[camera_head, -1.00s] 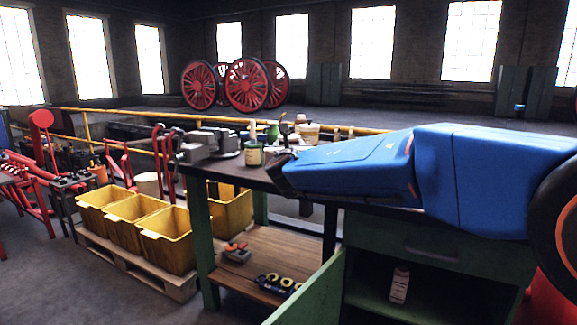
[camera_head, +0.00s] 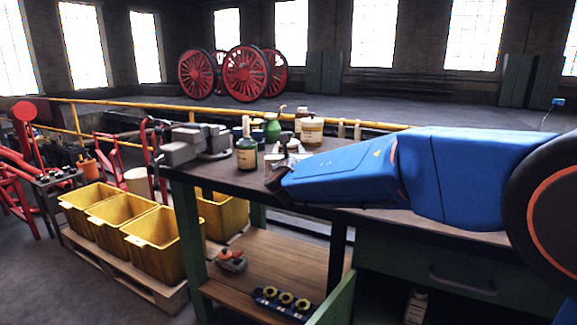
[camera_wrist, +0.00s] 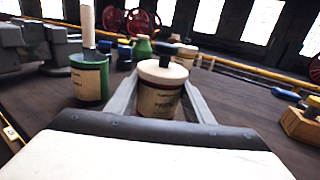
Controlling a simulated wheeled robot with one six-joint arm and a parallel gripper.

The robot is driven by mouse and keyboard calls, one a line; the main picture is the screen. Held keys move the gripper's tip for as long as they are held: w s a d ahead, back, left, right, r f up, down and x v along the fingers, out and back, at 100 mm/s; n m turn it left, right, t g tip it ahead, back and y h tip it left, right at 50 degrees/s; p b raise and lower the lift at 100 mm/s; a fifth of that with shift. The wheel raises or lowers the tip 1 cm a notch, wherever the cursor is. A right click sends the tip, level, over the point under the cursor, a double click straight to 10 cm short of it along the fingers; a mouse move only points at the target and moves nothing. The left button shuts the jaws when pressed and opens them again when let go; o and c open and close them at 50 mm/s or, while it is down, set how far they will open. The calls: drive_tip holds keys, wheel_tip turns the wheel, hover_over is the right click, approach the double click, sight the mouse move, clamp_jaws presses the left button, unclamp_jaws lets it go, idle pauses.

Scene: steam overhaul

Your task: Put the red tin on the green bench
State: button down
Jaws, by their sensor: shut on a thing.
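My gripper (camera_wrist: 155,95) is shut on a small cylindrical tin (camera_wrist: 158,100) with a cream label and a dark knob on its lid. In the head view my gripper (camera_head: 277,180) is over the green bench (camera_head: 187,225), which has green legs and a dark top. Whether the tin's base touches the top is hidden.
A green tin (camera_wrist: 89,78) with a brush in it stands just left of my gripper. A grey vice (camera_head: 195,145) is at the bench's left end. A green bottle (camera_head: 272,127) and a cream-labelled jar (camera_head: 312,132) stand behind. A wooden tray (camera_wrist: 303,123) lies at the right.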

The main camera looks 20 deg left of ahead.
drive_tip(key=shift+f, duration=2.1)
drive_tip(key=shift+f, duration=0.1)
drive_tip(key=c, duration=0.9)
unclamp_jaws()
drive_tip(key=shift+f, duration=0.1)
drive_tip(key=shift+s+d, duration=0.15)
drive_tip(key=shift+s, duration=0.25)
drive_tip(key=v, duration=1.1)
drive_tip(key=shift+s+d, duration=0.1)
